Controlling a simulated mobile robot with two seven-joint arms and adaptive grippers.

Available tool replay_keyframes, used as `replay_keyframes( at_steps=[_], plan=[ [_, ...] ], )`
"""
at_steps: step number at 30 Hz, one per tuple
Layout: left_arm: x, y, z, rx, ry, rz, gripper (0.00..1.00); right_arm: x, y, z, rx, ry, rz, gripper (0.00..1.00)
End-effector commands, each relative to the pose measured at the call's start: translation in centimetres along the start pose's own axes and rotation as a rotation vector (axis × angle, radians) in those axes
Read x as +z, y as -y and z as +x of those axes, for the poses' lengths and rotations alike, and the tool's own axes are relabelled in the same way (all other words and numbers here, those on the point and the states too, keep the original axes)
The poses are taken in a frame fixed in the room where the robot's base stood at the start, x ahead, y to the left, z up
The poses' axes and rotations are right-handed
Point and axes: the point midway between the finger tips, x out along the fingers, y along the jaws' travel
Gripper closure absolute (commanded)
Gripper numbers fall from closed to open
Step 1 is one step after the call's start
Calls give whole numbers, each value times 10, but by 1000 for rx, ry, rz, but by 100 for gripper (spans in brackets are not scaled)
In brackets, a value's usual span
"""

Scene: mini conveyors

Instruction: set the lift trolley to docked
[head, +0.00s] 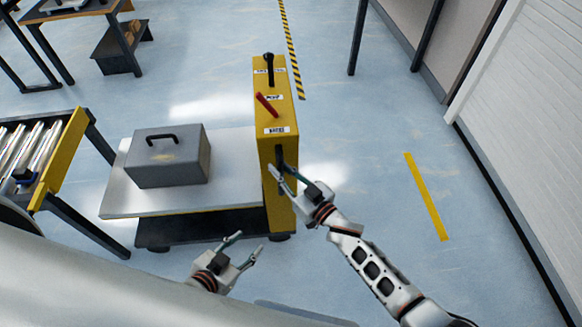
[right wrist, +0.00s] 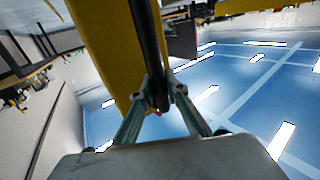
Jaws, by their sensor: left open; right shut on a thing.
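The lift trolley has a flat silver platform (head: 122,200) and an upright yellow column (head: 276,122) at its right end. A black lever (head: 270,66) and a red lever (head: 266,103) stand on top of the column beside small white labels, too small to read surely. My right gripper (head: 281,180) is at the column's near side. In the right wrist view its fingers (right wrist: 160,108) are shut on a black bar (right wrist: 146,45) running along the yellow column. My left gripper (head: 248,243) is open and empty, apart from the trolley, in front of its near edge.
A grey box with a black handle (head: 168,165) sits on the platform. A roller conveyor with a yellow end (head: 62,155) stands close to the platform's left. The floor right of the column is free, with a yellow strip (head: 426,197) and a white wall (head: 530,110) beyond.

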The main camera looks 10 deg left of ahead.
Motion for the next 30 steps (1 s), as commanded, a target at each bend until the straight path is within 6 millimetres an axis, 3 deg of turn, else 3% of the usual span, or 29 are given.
replay_keyframes(
  at_steps=[4,14,15,17,30],
  plan=[
    [0,0,0,0,0,0,58,1,9,4,-4,1,1,100],
    [1,0,0,0,1,0,58,1,9,4,-4,2,0,100],
    [1,0,0,0,1,0,58,2,9,4,-4,2,0,84],
    [2,0,0,0,2,0,58,1,9,4,-4,2,0,69],
    [2,0,0,-1,3,1,58,1,7,-1,-2,2,-1,69]
  ],
)
